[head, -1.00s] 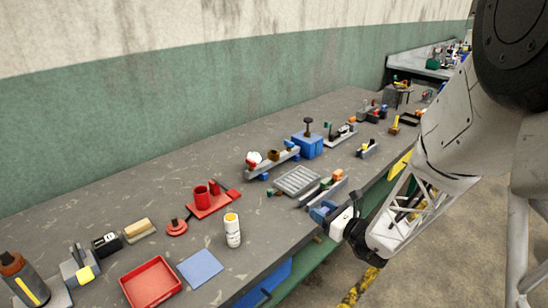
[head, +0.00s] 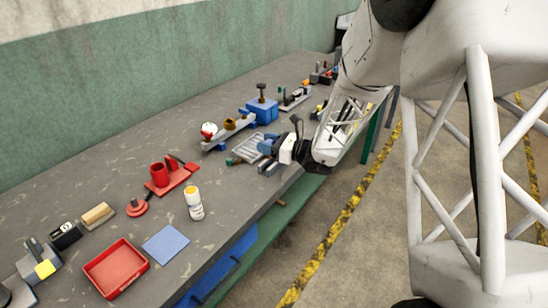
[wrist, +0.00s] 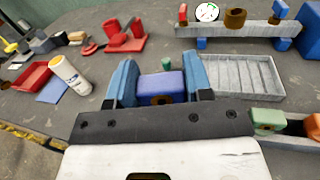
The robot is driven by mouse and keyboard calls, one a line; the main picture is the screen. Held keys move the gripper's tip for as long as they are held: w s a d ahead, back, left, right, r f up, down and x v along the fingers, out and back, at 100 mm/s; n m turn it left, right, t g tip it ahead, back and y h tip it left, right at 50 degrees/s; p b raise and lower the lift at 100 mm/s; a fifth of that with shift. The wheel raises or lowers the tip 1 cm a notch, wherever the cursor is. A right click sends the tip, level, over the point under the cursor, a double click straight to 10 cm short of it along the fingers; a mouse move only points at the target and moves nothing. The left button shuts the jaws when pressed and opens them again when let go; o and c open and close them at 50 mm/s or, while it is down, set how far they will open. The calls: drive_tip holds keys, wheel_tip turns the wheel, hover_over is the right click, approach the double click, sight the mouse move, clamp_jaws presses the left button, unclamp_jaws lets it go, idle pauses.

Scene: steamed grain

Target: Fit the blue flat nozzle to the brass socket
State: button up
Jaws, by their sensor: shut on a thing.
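The blue flat nozzle (wrist: 162,88) is a blue-violet block with a dark round hole facing the wrist camera. My gripper (wrist: 158,78) is shut on it, with one blue finger on each side. In the head view my gripper (head: 269,147) is over the bench near the grey ribbed tray, and the nozzle cannot be made out there. The brass socket (wrist: 235,18) sits on a grey bar, beyond the gripper and to its right in the wrist view. It also shows in the head view (head: 229,124). The nozzle and socket are clearly apart.
The ribbed tray (wrist: 243,78) lies right of the gripper. A green block (wrist: 268,120) and an orange one (wrist: 313,126) sit in a holder at lower right. A white round dial (wrist: 207,12) is beside the socket. A blue box (head: 262,110) adjoins the bar.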

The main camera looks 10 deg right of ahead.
drive_tip(key=w+a+r+n+g, duration=0.1)
drive_tip(key=w+a+n+g, duration=0.2)
drive_tip(key=w, duration=0.6)
drive_tip(key=w+a+r+n+g+y, duration=0.1)
drive_tip(key=w+a+r+n+g, duration=0.1)
drive_tip(key=w+a+g, duration=0.3)
drive_tip(key=w+a+r+n+g+y, duration=0.1)
drive_tip(key=w+a+n+g, duration=0.3)
drive_tip(key=w, duration=0.9)
drive_tip(key=shift+r+g, duration=0.55)
drive_tip(key=shift+g, duration=0.55)
drive_tip(key=shift+w+f, duration=0.1)
drive_tip(key=shift+f, duration=0.1)
drive_tip(key=shift+f, duration=2.25)
drive_tip(key=shift+f, duration=1.3)
drive_tip(key=shift+r, duration=0.3)
